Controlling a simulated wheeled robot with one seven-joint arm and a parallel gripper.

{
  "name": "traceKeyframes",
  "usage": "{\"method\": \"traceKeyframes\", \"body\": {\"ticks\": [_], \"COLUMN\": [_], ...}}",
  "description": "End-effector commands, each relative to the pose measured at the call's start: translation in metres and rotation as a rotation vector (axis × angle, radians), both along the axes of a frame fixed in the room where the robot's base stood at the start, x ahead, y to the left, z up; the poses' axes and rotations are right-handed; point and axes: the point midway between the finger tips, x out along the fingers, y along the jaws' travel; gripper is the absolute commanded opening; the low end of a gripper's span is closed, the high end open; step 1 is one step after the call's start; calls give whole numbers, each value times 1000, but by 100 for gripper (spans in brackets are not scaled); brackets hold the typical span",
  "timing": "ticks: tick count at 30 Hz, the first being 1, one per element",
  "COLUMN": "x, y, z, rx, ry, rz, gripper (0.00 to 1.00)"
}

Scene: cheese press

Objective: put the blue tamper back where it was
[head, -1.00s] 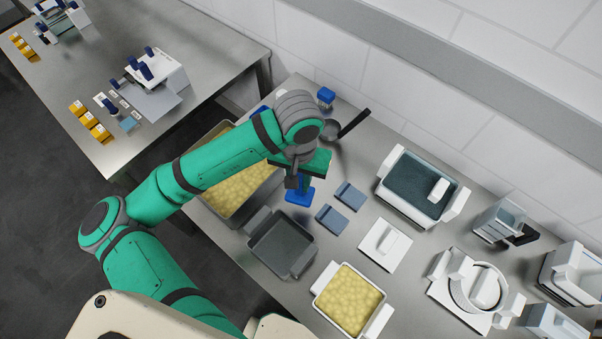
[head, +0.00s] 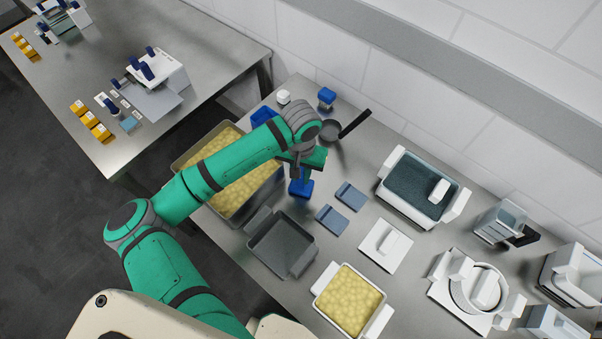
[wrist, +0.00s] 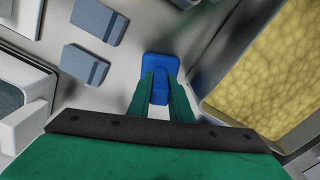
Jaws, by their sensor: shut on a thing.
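The blue tamper (head: 301,188) is held below my gripper (head: 303,168), between the large curd tray and the two blue-grey blocks. In the wrist view the tamper's blue rectangular base (wrist: 160,68) shows beyond the fingertips of my gripper (wrist: 160,90), which are shut on it. The tamper looks upright. I cannot tell whether its base touches the table or hangs just above it. My gripper and forearm hide its upper part in the head view.
The large tray of yellow curd (head: 232,201) stands left of the tamper. An empty grey tray (head: 281,247) is in front. Two blue-grey blocks (head: 350,195) (head: 331,219) lie to the right. A dark-handled pan (head: 332,131) and a blue-topped jar (head: 326,98) stand behind.

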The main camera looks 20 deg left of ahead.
Motion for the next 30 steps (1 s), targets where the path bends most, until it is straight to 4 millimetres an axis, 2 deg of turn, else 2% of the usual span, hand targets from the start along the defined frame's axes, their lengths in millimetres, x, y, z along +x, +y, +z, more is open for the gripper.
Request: {"method": "traceKeyframes", "body": {"ticks": [9, 10, 12, 23, 26, 30], "x": [0, 0, 0, 0, 0, 1], "y": [0, 1, 1, 1, 0, 0], "z": [-3, -3, -3, 1, 10, 35], "rx": [0, 0, 0, 1, 0, 1], "ry": [0, 0, 0, -1, -1, -3], "rz": [0, 1, 2, 2, 0, -2], "gripper": [0, 23, 37, 37, 37, 37]}}
